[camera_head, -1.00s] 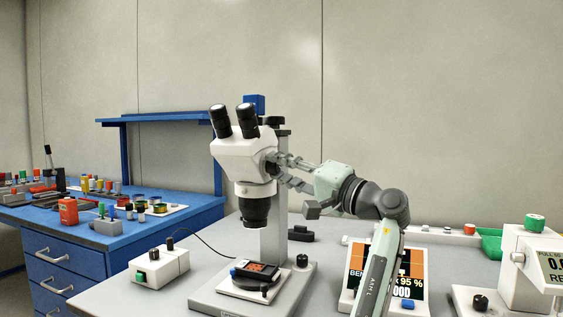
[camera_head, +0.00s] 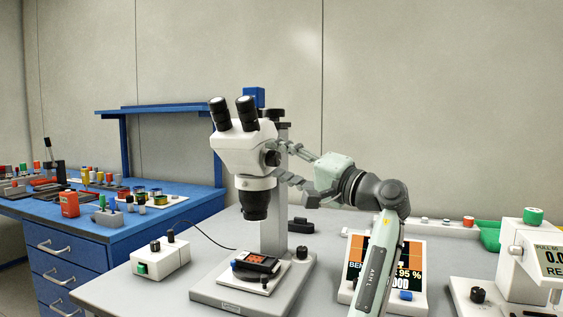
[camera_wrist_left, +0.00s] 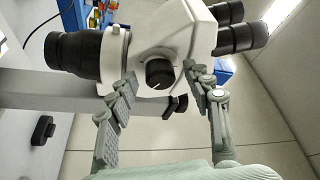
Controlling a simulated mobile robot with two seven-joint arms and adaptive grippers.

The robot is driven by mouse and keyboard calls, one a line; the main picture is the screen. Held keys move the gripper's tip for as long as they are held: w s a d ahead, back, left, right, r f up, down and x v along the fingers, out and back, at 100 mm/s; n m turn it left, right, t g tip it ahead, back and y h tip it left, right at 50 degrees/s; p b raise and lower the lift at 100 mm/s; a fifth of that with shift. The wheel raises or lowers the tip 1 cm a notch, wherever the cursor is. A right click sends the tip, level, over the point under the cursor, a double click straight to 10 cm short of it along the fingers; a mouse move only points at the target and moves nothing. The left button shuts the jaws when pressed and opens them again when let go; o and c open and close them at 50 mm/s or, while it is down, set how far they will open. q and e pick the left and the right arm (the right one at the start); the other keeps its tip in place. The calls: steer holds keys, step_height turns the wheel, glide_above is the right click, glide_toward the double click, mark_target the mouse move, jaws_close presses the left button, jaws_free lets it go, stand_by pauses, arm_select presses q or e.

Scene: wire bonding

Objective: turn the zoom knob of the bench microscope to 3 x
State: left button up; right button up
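The bench microscope (camera_head: 243,150) is white with two black eyepieces and stands on the near bench. Its dark zoom knob (camera_head: 272,158) is on the right side of the head. In the left wrist view the round black knob (camera_wrist_left: 159,73) faces the camera, with a small pale mark near its rim. My left gripper (camera_head: 279,163) is open, its fingers spread on both sides of the knob. In the left wrist view the fingertips (camera_wrist_left: 160,75) show a gap to the knob on each side. No scale reading is legible. My right gripper is not in view.
A small dark device (camera_head: 257,263) lies on the microscope's base (camera_head: 225,295). A white control box (camera_head: 160,260) stands left, a tilted display (camera_head: 408,265) right, and a pull tester (camera_head: 525,262) far right. A blue bench (camera_head: 120,232) with tools is behind left.

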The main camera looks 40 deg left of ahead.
arm_select(q)
steer(key=v, duration=1.2)
stand_by(0.3)
